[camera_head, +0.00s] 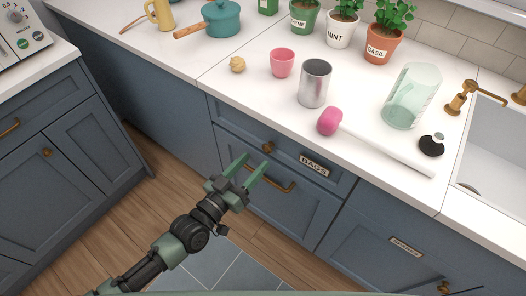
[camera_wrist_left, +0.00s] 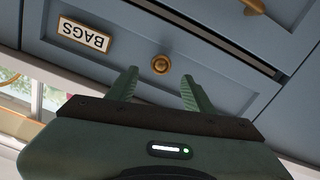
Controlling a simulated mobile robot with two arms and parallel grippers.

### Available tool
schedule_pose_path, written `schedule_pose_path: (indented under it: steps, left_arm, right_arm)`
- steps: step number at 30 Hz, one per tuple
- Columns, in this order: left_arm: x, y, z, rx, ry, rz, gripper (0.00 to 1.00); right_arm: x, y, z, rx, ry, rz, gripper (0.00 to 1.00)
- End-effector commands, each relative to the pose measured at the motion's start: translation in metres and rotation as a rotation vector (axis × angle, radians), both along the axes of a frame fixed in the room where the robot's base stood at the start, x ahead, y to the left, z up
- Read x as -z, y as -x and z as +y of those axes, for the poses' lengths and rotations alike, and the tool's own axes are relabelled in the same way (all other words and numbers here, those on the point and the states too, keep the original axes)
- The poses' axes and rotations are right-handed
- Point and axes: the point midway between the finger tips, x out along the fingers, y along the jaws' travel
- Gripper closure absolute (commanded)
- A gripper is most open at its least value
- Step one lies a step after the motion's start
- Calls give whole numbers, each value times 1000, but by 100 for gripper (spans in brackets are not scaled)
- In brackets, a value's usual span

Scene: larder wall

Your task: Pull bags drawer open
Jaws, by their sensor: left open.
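The bags drawer (camera_head: 290,157) is the blue top drawer under the counter, and its front looks shut. It carries a white BAGS label (camera_head: 314,165) and a round brass knob (camera_head: 267,147). My left gripper (camera_head: 254,160) is open and empty in front of the drawer, with its fingers pointing towards the knob. In the left wrist view the knob (camera_wrist_left: 160,64) shows between and just beyond the two fingertips (camera_wrist_left: 160,76), not gripped. The label (camera_wrist_left: 83,35) appears upside down there. My right gripper is not in view.
Below the drawer is another front with a brass bar handle (camera_head: 282,188), partly behind my gripper. Another cabinet (camera_head: 70,140) stands left.

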Motion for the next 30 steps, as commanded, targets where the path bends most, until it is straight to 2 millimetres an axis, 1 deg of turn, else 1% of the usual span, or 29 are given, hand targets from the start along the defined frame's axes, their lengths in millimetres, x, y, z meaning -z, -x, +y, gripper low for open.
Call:
schedule_pose_path:
  steps: [1,3,9,13,20,21,23,24,26,27,30]
  left_arm:
    - [-1,-9,-6,-1,1,-2,48]
    - [-1,-18,-13,-1,0,-2,48]
    - [-1,-38,-27,-1,-1,-2,48]
    - [1,-44,-31,0,-3,1,48]
    - [1,-44,-32,0,-3,1,48]
    - [1,-44,-32,0,-3,1,54]
    - [1,-44,-32,0,-3,1,71]
    - [1,-44,-32,0,-3,1,82]
    - [1,-44,-32,0,-3,1,98]
    - [1,-44,-32,0,-3,1,100]
    - [1,-44,-31,0,-3,1,100]
  right_arm:
    - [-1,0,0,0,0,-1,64]
    - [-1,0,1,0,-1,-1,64]
    - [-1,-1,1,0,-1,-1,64]
    - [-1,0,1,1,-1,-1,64]
    - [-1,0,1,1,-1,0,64]
    - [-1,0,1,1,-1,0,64]
    - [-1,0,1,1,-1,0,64]
    - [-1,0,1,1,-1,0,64]
    - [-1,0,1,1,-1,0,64]
    - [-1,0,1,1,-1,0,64]
    - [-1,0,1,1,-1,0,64]
